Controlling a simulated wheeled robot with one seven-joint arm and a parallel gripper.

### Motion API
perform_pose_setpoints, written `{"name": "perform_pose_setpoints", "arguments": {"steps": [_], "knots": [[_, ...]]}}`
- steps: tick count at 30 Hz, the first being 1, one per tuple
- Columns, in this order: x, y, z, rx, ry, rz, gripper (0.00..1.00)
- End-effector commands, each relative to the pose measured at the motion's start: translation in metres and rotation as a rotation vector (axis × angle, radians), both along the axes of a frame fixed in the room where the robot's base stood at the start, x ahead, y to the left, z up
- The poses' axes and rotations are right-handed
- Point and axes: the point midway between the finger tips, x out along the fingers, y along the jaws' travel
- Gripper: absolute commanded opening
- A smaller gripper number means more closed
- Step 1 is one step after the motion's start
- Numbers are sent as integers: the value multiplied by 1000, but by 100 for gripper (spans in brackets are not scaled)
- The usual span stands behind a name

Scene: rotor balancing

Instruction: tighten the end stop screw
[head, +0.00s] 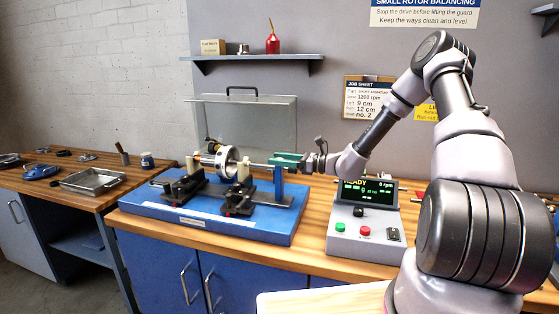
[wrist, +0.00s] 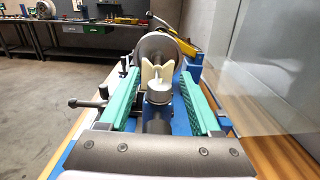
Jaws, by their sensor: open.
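The balancing machine has a blue base (head: 260,222) on the bench, with a metal rotor (head: 227,158) resting across cream supports; the rotor also shows in the wrist view (wrist: 157,46). In the head view my gripper hides this part.
A clear guard (head: 248,112) stands raised behind the rotor. The control box (head: 364,222) with a lit display stands right of the machine, below my arm. Black clamp handles (wrist: 92,102) stick out beside the left finger. A metal tray (head: 92,182) lies on the left bench.

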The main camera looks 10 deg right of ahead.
Motion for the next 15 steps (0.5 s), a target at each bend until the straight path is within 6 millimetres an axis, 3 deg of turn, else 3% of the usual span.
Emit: {"name": "perform_pose_setpoints", "arguments": {"steps": [2, 7, 15], "knots": [[0, 0, 0, 0, 0, 0, 64], [0, 0, 0, 0, 0, 0, 0], [-1, 0, 0, 0, 1, -11, 0]]}}
